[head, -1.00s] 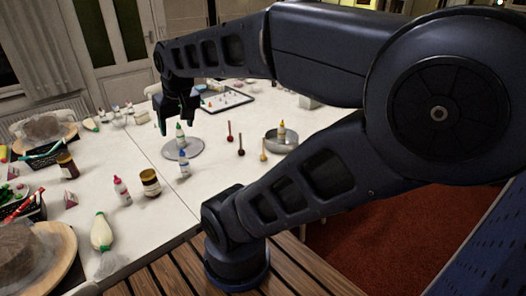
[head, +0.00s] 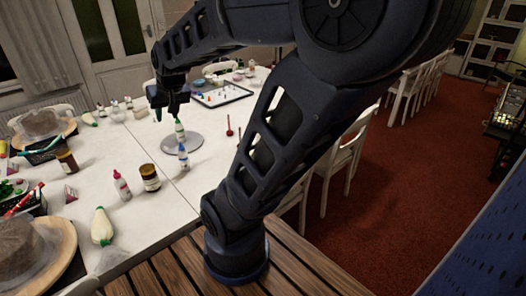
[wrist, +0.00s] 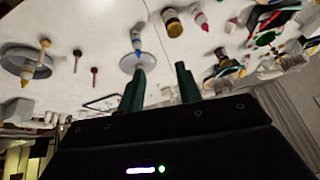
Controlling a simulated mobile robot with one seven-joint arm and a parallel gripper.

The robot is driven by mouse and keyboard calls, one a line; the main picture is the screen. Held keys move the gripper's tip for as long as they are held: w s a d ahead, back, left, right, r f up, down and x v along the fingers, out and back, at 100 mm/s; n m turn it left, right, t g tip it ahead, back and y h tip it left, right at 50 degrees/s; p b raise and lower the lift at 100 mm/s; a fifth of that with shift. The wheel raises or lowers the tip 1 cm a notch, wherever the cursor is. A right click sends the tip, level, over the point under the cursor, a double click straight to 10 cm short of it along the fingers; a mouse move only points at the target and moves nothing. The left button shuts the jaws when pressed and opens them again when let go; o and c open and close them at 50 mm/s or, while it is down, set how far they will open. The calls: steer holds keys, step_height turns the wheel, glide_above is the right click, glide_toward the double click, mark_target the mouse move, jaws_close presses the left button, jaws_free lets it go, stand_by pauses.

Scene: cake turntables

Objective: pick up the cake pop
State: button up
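A dark red cake pop (head: 229,132) on a thin stick stands on the white table right of the turntable in the head view; my arm hides the area beyond it. My gripper (head: 168,112) hangs above the table near the turntable, left of the red cake pop. In the wrist view my gripper (wrist: 160,68) has its two dark green fingers apart, with nothing held between them.
A jar (head: 150,179) and red-capped bottle (head: 122,187) stand nearer.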

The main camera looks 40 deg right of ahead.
steer(key=w+d+f+m+t+h, duration=0.1)
steer(key=w+d+f+m+t, duration=0.15)
steer(key=w+d+f, duration=0.5)
steer(key=w+d+f+m+t+h, duration=0.15)
steer(key=w+d+m, duration=0.25)
steer(key=w, duration=0.7)
steer(key=w+d+f+m+g+h, duration=0.1)
steer(key=w+d+f+m+h, duration=0.15)
steer(key=d+f, duration=0.3)
steer(key=w+d+f+m+h, duration=0.1)
steer(key=d+f+h, duration=0.2)
steer(key=d+f, duration=0.25)
steer(key=s+d+f+m+g+h, duration=0.45)
steer(key=s+d+f+h, duration=0.7)
steer(key=d, duration=0.55)
steer(key=shift+g+y, duration=0.25)
steer(key=shift+y, duration=0.4)
steer(key=shift+s+f+x, duration=0.15)
steer(key=shift+s+x, duration=0.05)
steer(key=shift+x, duration=1.5)
steer(key=shift+s+f+x, duration=0.1)
steer(key=shift+s+x, duration=0.15)
steer(key=shift+x, duration=1.45)
steer(key=shift+s+f+x, duration=0.15)
steer(key=shift+s+x, duration=0.05)
steer(key=shift+x, duration=1.45)
steer(key=shift+d, duration=0.1)
jaws_close()
